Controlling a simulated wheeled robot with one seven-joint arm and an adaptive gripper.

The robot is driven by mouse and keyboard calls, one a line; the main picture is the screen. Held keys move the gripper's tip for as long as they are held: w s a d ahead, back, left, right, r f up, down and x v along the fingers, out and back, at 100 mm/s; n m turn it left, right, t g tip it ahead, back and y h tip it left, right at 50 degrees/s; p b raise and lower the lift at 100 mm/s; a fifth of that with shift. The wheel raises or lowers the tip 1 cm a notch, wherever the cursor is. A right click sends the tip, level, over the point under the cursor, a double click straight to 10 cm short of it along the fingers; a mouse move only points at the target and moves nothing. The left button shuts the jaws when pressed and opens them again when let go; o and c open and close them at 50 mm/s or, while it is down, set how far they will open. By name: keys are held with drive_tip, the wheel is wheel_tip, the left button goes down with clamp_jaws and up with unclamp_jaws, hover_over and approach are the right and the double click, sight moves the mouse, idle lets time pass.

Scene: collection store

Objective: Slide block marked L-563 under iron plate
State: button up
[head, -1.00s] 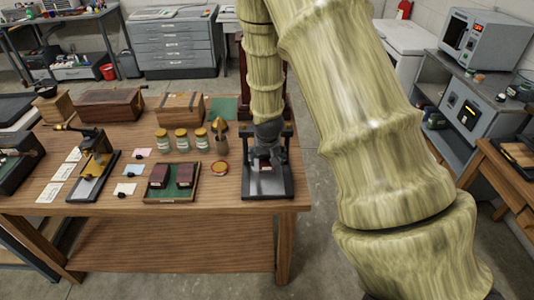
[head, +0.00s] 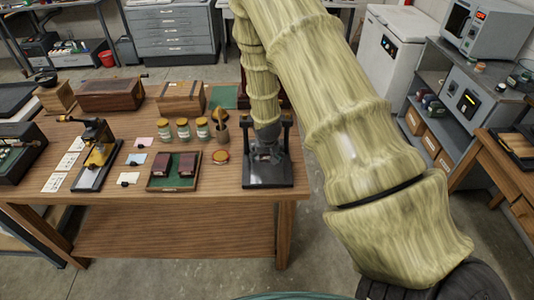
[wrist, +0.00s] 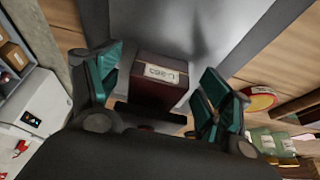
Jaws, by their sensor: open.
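A dark red block (wrist: 155,90) with a white label shows in the wrist view; the label is upside down and looks like L-563. It sits on or against grey metal, between the two teal fingers of my gripper (wrist: 160,68). The fingers are apart, with a gap visible on each side of the block. In the head view my gripper (head: 267,146) is low between the uprights of a dark metal stand (head: 267,178) at the table's right end. The block is hidden there by my gripper. I cannot tell which surface is the iron plate.
Two dark red blocks stand in a green-lined tray (head: 151,184) left of the stand. A yellow-and-black hand press (head: 98,155) stands farther left. The table's front strip (head: 215,195) is clear.

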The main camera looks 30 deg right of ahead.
drive_tip(key=c, duration=1.2)
drive_tip(key=shift+w+d, duration=0.1)
